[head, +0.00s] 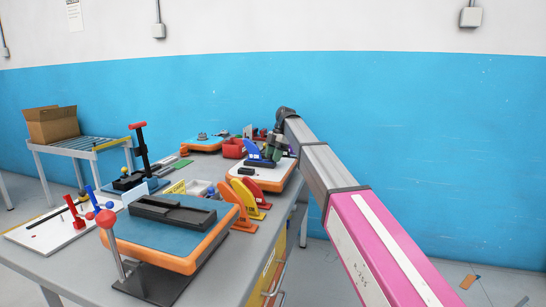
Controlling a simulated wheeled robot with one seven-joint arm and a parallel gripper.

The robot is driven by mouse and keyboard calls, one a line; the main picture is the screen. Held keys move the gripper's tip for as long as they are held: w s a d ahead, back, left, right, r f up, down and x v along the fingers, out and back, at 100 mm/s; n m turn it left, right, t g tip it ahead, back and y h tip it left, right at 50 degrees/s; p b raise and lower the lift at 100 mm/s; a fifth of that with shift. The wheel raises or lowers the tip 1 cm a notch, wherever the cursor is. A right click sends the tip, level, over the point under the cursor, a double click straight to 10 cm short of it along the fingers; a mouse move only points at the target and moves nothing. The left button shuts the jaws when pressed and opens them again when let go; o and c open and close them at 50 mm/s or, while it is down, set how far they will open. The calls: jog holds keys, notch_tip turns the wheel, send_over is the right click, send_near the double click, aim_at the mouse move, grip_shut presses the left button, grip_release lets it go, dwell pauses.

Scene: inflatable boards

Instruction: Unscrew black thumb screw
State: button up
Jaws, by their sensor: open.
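My arm reaches from the lower right to the far end of the table. My gripper (270,151) is small and dark there, above a white-topped orange board (278,176). The board carries a blue upright piece (252,150) and a small dark block (246,171). The gripper is open, but its fingers are hard to separate from the parts around it. I cannot pick out the black thumb screw; it is too small or hidden at this distance. I cannot tell whether the gripper touches anything.
A blue-topped orange board (160,240) with a black fixture stands in front. Yellow, orange and red fin pieces (246,203) stand between the boards. A red bin (233,148), a red-handled press (140,150) and another orange board (203,145) stand farther back. A cardboard box (52,125) sits on a rack.

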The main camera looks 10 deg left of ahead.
aim_at(270, 155)
jog(key=shift+r, duration=2.55)
jog(key=shift+s+d+m+t+y, duration=0.15)
jog(key=shift+m+t+y, duration=0.15)
jog(key=shift+m, duration=0.8)
jog(key=shift+m+t, duration=0.3)
jog(key=shift+m, duration=0.7)
jog(key=m, duration=0.1)
jog(key=m+t+y, duration=0.1)
jog(key=shift+s+m, duration=0.2)
jog(key=shift+m, duration=0.1)
jog(key=shift+w+m+t, duration=0.1)
jog(key=shift+m+t, duration=0.2)
jog(key=shift+m, duration=0.5)
